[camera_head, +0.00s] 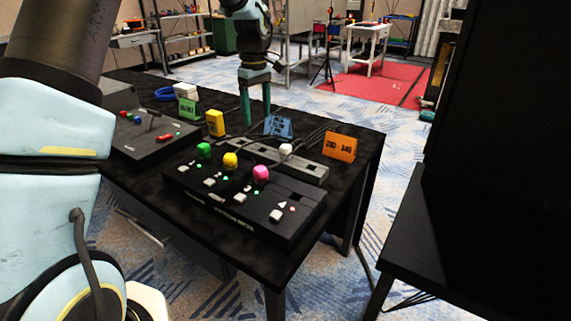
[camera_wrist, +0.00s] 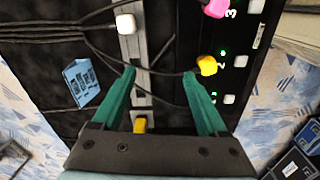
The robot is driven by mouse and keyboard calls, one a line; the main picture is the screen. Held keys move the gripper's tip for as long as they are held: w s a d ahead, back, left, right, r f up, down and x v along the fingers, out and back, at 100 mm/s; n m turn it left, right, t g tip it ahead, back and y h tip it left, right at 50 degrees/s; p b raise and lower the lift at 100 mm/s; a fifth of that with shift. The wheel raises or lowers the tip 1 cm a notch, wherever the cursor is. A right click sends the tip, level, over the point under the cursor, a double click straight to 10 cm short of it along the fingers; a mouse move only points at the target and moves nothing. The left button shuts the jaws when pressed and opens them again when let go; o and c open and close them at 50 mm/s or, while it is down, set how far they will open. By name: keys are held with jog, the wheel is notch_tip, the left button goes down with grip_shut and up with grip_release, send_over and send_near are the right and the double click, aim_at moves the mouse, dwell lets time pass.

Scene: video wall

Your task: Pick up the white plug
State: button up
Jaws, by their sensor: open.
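The white plug (camera_head: 286,149) is a small white cube seated in the grey power strip (camera_head: 300,167). In the wrist view it shows at the upper left (camera_wrist: 126,23), on the strip (camera_wrist: 143,75), with a dark cable leading left from it. My gripper (camera_head: 256,112) is open, its teal fingers pointing down over the table behind the strip. In the wrist view my gripper (camera_wrist: 159,73) has nothing between its fingers. The white plug lies beyond the left fingertip, apart from it.
A black switch box (camera_head: 240,205) holds green (camera_head: 203,150), yellow (camera_head: 230,160) and pink (camera_head: 261,173) plugs. Cables run over the black table. Blue (camera_head: 278,126), orange (camera_head: 340,146) and yellow (camera_head: 215,123) signs stand near the strip.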

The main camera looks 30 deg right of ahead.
jog(key=n, duration=0.2)
send_over(286, 146)
notch_tip(286, 146, down, 2)
jog(key=shift+d+f+b, duration=0.15)
jog(key=shift+f+b, duration=0.25)
notch_tip(286, 146, down, 5)
jog(key=shift+r+p, duration=0.1)
jog(key=shift+p, duration=0.3)
jog(key=shift+a+f+p, duration=0.2)
jog(key=shift+f+p, duration=0.6)
jog(key=shift+f, duration=1.85)
grip_shut()
